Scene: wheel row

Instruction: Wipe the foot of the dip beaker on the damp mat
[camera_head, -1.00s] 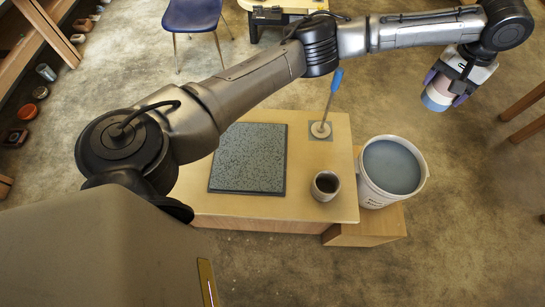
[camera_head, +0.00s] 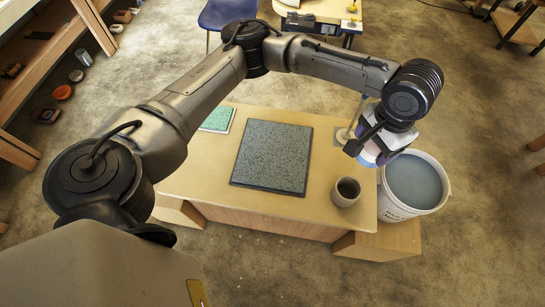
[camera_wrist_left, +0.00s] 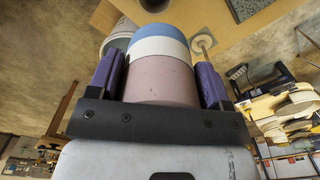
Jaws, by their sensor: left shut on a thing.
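My left gripper (camera_head: 368,143) is shut on the dip beaker (camera_head: 381,151), which hangs in the air over the right end of the table, near the bucket. In the left wrist view the beaker (camera_wrist_left: 160,82) is pink with a white band and a blue end, between the two purple fingers. A dark speckled square slab (camera_head: 273,157) lies on the table left of the gripper. A smaller green mat with a pale edge (camera_head: 217,119) lies further left, partly behind my arm. I cannot tell for certain which is the damp mat. My right gripper is not in view.
A white bucket of grey-blue liquid (camera_head: 413,184) stands at the right of the table (camera_head: 300,212). A small grey cup (camera_head: 345,191) stands near the table's front right. An upright tool on a small base (camera_head: 345,135) is partly hidden behind the gripper.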

